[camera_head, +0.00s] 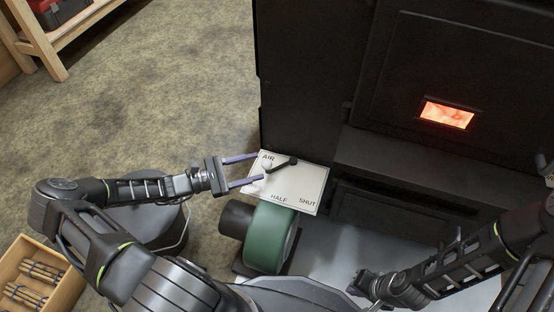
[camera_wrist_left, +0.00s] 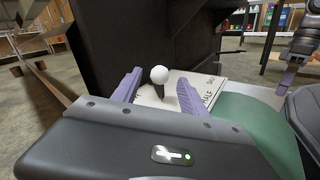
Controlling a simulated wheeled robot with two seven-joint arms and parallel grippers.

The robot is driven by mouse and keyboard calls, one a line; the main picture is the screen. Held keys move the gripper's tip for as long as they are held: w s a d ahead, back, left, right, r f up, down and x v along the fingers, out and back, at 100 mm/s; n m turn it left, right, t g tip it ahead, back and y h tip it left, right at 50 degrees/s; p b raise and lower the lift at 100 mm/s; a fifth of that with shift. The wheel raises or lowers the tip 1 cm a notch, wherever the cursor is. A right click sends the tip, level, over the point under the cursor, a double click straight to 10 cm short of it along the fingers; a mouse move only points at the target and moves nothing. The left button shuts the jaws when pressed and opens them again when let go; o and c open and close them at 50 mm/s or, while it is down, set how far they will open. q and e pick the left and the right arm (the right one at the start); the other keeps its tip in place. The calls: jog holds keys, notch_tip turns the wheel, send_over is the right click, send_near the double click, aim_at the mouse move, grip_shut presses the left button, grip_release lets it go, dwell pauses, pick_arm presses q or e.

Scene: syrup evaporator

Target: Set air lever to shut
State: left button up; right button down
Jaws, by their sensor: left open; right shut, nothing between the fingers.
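The air plate (camera_head: 310,182) is a pale panel marked AIR, HALF and SHUT, beside the black evaporator. Its black lever (camera_head: 282,164) points left from its pivot, away from the SHUT mark at the lower right and HALF at the bottom. The lever's white ball knob (camera_wrist_left: 159,74) stands upright in the left wrist view. My left gripper (camera_head: 256,170) is open at the plate's left edge, with its purple fingers on either side of the knob; I cannot tell whether they touch it. My right gripper (camera_head: 366,284) is shut and empty, low at the right, far from the lever.
The black evaporator (camera_head: 310,90) rises behind the plate, with a glowing window (camera_head: 447,114). A green blower (camera_head: 268,238) sits just below the plate. A wooden crate (camera_head: 40,278) is at lower left and a wooden bench (camera_head: 75,35) at upper left. The floor between is clear.

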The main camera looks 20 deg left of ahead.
pick_arm(q)
jog(key=shift+d, duration=0.1)
jog(key=b+x, duration=0.2)
jog(key=x, duration=0.4)
jog(key=shift+w+d+f, duration=0.1)
jog(key=shift+w+d, duration=0.05)
jog(key=shift+d, duration=0.05)
jog(key=shift+w+d, duration=0.4)
grip_shut()
dwell(1.0)
